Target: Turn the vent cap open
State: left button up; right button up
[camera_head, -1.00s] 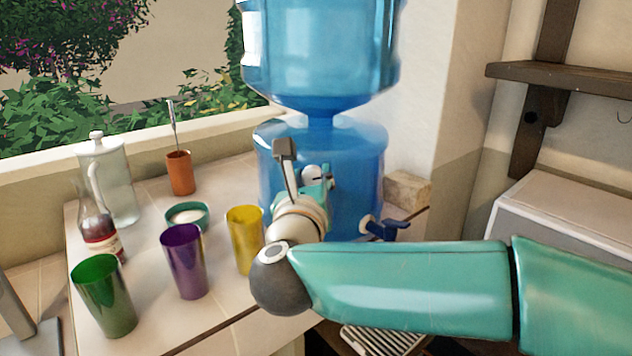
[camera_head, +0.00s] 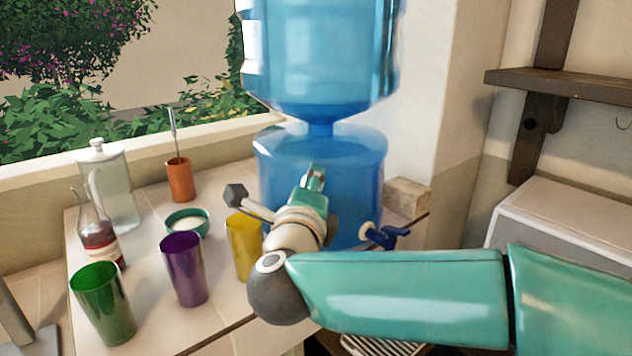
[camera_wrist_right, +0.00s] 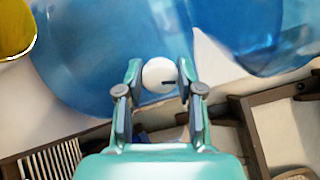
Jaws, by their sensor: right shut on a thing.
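The vent cap (camera_wrist_right: 158,74) is a small round white knob with a dark mark on its face, on the front of the blue water dispenser (camera_head: 280,157). In the right wrist view it sits between the two fingertips of my right gripper (camera_wrist_right: 160,68), which is shut on it. In the head view my right gripper (camera_head: 315,180) reaches the dispenser's front and hides the cap. The dark blue tap (camera_head: 386,235) is below and to the right. My left gripper is in neither view.
A yellow cup (camera_head: 243,247) stands close to the left of my right wrist. A purple cup (camera_head: 183,270), a green cup (camera_head: 103,303), a small teal bowl (camera_head: 187,222) and a bottle (camera_head: 98,238) stand farther left. A wooden shelf (camera_head: 560,80) is at the right.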

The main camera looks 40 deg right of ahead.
jog(key=shift+w+a+f+n+p, duration=0.15)
jog(key=shift+n+p, duration=0.25)
jog(key=shift+n, duration=0.65)
jog(key=shift+s+f+n+p, duration=0.15)
jog(key=shift+n+p, duration=0.2)
jog(key=shift+n, duration=0.75)
jog(key=shift+w+a+f+n+p, duration=0.15)
jog(key=shift+n+p, duration=0.25)
jog(key=shift+n, duration=0.65)
jog(key=o, duration=1.1)
jog(key=shift+r, duration=0.1)
jog(key=shift+o, duration=0.2)
jog(key=shift+d+r, duration=0.1)
